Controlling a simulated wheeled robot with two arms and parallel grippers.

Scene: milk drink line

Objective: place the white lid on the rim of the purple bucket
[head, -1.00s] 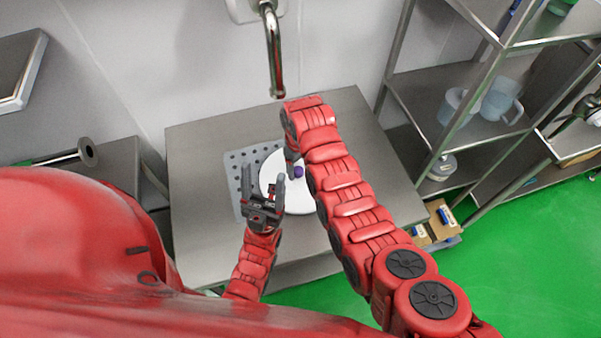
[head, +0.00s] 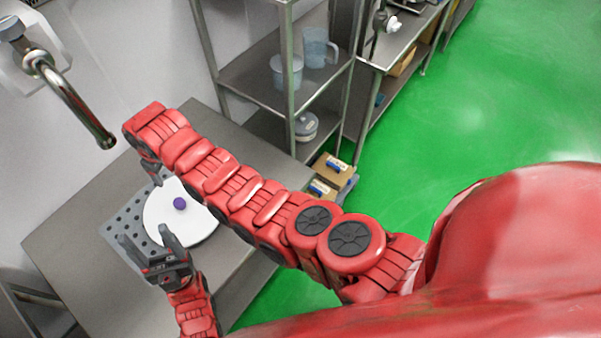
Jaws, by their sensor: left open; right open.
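The white lid (head: 196,224) is a round disc with a purple knob (head: 180,203). It lies on the steel table (head: 75,217), partly over a grey perforated plate (head: 125,219). My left gripper (head: 148,241) is open and empty at the lid's lower left edge; I cannot tell whether it touches the lid. My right gripper (head: 152,172) is at the lid's upper left, mostly hidden behind its own red arm, with only a dark finger showing. No purple bucket can be made out in this view.
A chrome tap (head: 80,100) hangs over the table's back. A steel shelf rack (head: 270,75) with a clear jug (head: 318,48) and a lidded pot (head: 306,126) stands beyond the table. Small boxes (head: 330,172) sit low beside it. Green floor (head: 450,120) is open at right.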

